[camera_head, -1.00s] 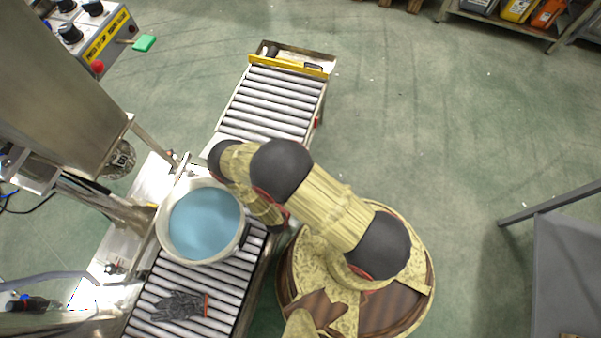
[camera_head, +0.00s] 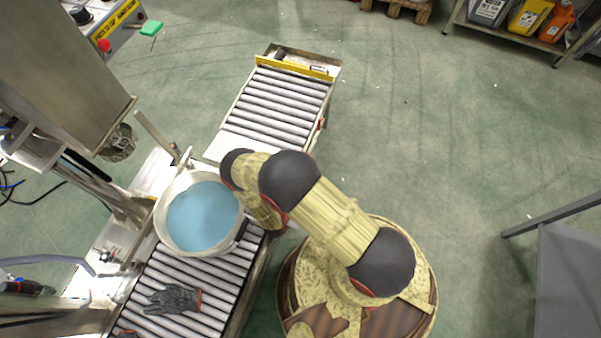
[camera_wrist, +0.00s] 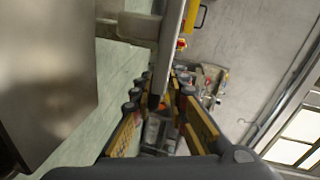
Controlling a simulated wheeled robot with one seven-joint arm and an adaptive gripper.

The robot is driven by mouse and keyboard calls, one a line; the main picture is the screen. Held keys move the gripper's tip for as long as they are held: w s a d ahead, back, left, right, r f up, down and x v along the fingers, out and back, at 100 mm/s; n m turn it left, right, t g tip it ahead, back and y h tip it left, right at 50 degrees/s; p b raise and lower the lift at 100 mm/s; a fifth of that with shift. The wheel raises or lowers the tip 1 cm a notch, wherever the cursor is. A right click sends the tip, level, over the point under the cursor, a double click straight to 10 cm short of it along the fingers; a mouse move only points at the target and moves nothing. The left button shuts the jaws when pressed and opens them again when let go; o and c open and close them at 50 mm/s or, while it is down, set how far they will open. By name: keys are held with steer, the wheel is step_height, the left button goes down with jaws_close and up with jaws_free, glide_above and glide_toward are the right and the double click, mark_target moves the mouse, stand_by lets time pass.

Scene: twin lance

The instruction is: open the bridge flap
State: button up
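A pale flat plate (camera_head: 232,147), which looks like the bridge flap, lies at the near end of the far roller section, between it and the pail. My arm covers its right part. My gripper is hidden behind my arm in the head view. In the wrist view my gripper (camera_wrist: 160,108) has its two yellow-padded fingers apart. A grey metal bar with a dark lower end (camera_wrist: 156,100) reaches between or behind the fingers; I cannot tell whether they touch it, nor whether it belongs to the flap.
A pail of blue liquid (camera_head: 203,217) stands on the near rollers (camera_head: 215,280), close to my arm. A dark glove (camera_head: 173,299) lies there too. The far rollers (camera_head: 278,105) end at a yellow bar (camera_head: 294,68). Filling machinery (camera_head: 62,70) stands left; open floor lies right.

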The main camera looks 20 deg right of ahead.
steer(key=shift+o, duration=1.3)
steer(key=shift+f, duration=0.1)
steer(key=shift+w, duration=0.1)
steer(key=shift+r, duration=5.05)
steer(key=s+a+r+p, duration=0.3)
steer(key=r+p, duration=0.2)
steer(key=r, duration=0.2)
steer(key=shift+a+r+p, duration=0.2)
steer(key=shift+r+p, duration=0.15)
steer(key=shift+p, duration=0.05)
steer(key=shift+d, duration=0.1)
steer(key=shift+c, duration=0.5)
